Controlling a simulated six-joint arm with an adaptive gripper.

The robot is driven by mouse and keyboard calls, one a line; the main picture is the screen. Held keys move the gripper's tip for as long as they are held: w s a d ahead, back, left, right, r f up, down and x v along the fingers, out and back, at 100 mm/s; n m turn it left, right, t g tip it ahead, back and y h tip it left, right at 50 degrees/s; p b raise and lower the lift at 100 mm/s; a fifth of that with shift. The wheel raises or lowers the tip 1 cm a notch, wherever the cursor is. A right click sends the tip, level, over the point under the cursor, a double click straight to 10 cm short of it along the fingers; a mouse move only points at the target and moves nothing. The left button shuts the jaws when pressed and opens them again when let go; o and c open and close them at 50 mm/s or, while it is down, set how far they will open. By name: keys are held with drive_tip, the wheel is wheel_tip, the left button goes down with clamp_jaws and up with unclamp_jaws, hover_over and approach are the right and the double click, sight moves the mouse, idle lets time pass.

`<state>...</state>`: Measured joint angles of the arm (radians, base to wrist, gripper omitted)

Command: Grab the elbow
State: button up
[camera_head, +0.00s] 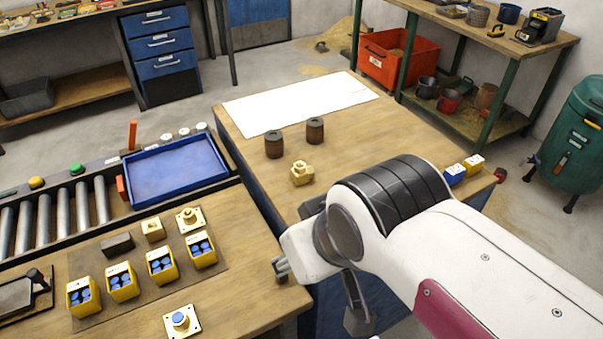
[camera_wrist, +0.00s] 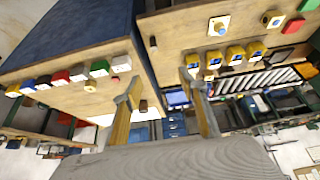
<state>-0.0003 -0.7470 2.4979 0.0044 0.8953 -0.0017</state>
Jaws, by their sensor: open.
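A small brass fitting, seemingly the elbow (camera_head: 302,173), stands on the wooden table in front of two dark cylinders. A small brass piece, probably the same elbow (camera_wrist: 90,86), shows in the wrist view left of my gripper, on the bare wood. My gripper (camera_wrist: 160,84) is open, its two fingers spread with nothing between them. In the head view my arm comes in from the right, and its end is above the near edge of the tables, nearer the camera than the elbow. My fingertips are hard to make out there.
Two dark cylinders (camera_head: 274,144) (camera_head: 315,130) stand close behind the elbow. A white sheet (camera_head: 298,103) lies farther back. The left bench holds yellow bins (camera_head: 161,264), other brass parts (camera_head: 152,230) and a blue tray (camera_head: 222,165). Small coloured boxes (camera_wrist: 99,68) line the table edge.

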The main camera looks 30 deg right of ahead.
drive_tip(key=w+a+r+m+t+y, duration=0.15)
drive_tip(key=w+r, duration=0.25)
drive_tip(key=w, duration=0.4)
drive_tip(key=w+a+r+t, duration=0.2)
drive_tip(key=w+a+r, duration=0.1)
drive_tip(key=w, duration=0.4)
drive_tip(key=w+a+r+m+t+y, duration=0.15)
drive_tip(key=w+r, duration=0.25)
drive_tip(key=w, duration=0.4)
drive_tip(key=w+d+r+m+t+h, duration=0.1)
drive_tip(key=w+d+m+t+h, duration=0.1)
drive_tip(key=w, duration=0.6)
drive_tip(key=w+d+r+m+t+h, duration=0.1)
drive_tip(key=w+d+m+t+h, duration=0.15)
drive_tip(key=w, duration=0.55)
drive_tip(key=w+d+f+m+g+h, duration=0.55)
drive_tip(key=w+d+f+h, duration=0.2)
drive_tip(key=d+f, duration=0.3)
drive_tip(key=m+g+h, duration=0.4)
drive_tip(key=m+g, duration=0.1)
drive_tip(key=g, duration=0.4)
approach(303, 164)
drive_tip(key=shift+w+d+f, duration=0.2)
drive_tip(key=shift+w+d, duration=0.55)
drive_tip(key=shift+d, duration=0.35)
drive_tip(key=shift+s+a+f+g+h, duration=0.1)
drive_tip(key=shift+s+f+g+h, duration=0.2)
drive_tip(key=shift+s+f+g, duration=0.15)
drive_tip(key=shift+x, duration=1.25)
